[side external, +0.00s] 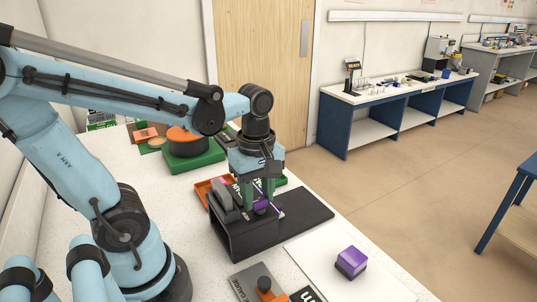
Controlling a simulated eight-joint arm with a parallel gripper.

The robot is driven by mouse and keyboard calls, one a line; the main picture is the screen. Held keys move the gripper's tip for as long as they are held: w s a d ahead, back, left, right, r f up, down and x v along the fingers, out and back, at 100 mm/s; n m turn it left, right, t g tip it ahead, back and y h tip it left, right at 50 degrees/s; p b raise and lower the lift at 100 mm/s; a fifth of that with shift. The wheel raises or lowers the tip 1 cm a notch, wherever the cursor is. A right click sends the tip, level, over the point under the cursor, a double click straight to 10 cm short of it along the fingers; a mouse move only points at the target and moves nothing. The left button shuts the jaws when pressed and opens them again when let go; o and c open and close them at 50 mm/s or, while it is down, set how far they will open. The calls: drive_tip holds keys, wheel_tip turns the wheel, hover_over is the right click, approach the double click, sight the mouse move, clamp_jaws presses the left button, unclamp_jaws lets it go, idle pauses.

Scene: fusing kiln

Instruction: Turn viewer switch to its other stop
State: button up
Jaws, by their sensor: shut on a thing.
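My gripper (258,203) points down over the black device (246,238) on the white bench. Its green fingers are closed around a small purple and dark part, apparently the viewer switch (261,207). The fingers hide much of the switch, so I cannot tell which stop it is at. The black device has an open front and a flat dark plate (305,213) reaching to its right.
A purple block (351,262) sits on a white sheet at the front right. A grey plate with an orange and black knob (265,286) lies in front. Behind are an orange tray (203,188) and an orange-topped round thing on a green base (190,161). The bench's right edge is close.

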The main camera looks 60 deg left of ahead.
drive_tip(key=shift+m, duration=0.3)
drive_tip(key=m, duration=0.4)
drive_tip(key=shift+w, duration=0.15)
drive_tip(key=m, duration=0.5)
drive_tip(key=shift+w+d, duration=0.1)
drive_tip(key=shift+d, duration=0.05)
drive_tip(key=m, duration=0.4)
drive_tip(key=shift+d, duration=0.1)
drive_tip(key=shift+d+m, duration=0.1)
drive_tip(key=shift+m, duration=2)
drive_tip(key=o, duration=1)
drive_tip(key=shift+o, duration=0.2)
